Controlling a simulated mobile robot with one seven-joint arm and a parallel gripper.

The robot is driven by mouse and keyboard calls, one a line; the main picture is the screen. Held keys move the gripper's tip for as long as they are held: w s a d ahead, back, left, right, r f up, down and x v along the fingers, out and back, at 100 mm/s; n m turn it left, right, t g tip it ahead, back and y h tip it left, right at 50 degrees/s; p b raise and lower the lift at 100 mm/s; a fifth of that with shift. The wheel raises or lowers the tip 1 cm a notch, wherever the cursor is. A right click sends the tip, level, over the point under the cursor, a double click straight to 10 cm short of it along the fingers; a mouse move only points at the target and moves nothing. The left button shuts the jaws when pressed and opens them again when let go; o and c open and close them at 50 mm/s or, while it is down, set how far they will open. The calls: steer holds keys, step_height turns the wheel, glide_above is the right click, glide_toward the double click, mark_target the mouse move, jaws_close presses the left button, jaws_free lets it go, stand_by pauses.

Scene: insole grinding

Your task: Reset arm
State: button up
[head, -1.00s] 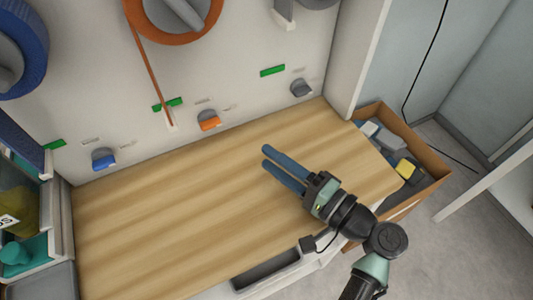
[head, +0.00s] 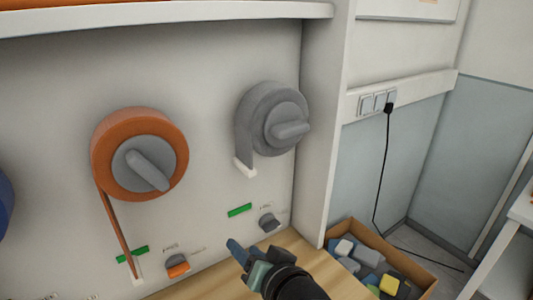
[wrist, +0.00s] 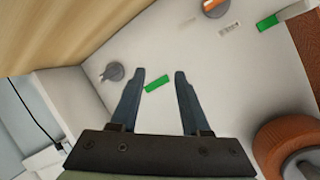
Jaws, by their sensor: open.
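My gripper (head: 240,252) is low in the head view, above the wooden worktop (head: 215,284) and in front of the machine's panel. In the wrist view my gripper (wrist: 158,82) shows two blue fingers spread apart with nothing between them. Beyond the fingers are a green label (wrist: 156,83) and a grey knob (wrist: 113,72) on the white panel. In the head view the fingers overlap each other, and the lower arm is cut off by the bottom edge.
An orange grinding wheel (head: 118,138) and a grey wheel (head: 255,128) stick out of the panel. A cardboard box (head: 416,272) of mixed blocks stands at the right. A black cable (head: 386,160) hangs from a wall socket.

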steer(key=s+d+r+n+t+h+p, duration=0.15)
steer(key=r+t, duration=0.25)
steer(key=r, duration=0.9)
steer(key=s+d+r+t+h+p, duration=0.1)
steer(key=s+r+t+h+p, duration=0.2)
steer(key=r, duration=0.9)
steer(key=s+d+r+t+h+p, duration=0.15)
steer(key=r+t, duration=0.25)
steer(key=r, duration=0.9)
steer(key=s+r+t+p, duration=0.1)
steer(key=s+r+t, duration=0.1)
steer(key=s+r, duration=0.2)
steer(key=s+r+t+p, duration=0.1)
steer(key=s+r+t, duration=0.1)
steer(key=r, duration=0.6)
steer(key=shift+s+a+t+h, duration=0.3)
steer(key=shift+s+t, duration=0.1)
steer(key=shift+s, duration=0.45)
steer(key=shift+r, duration=0.1)
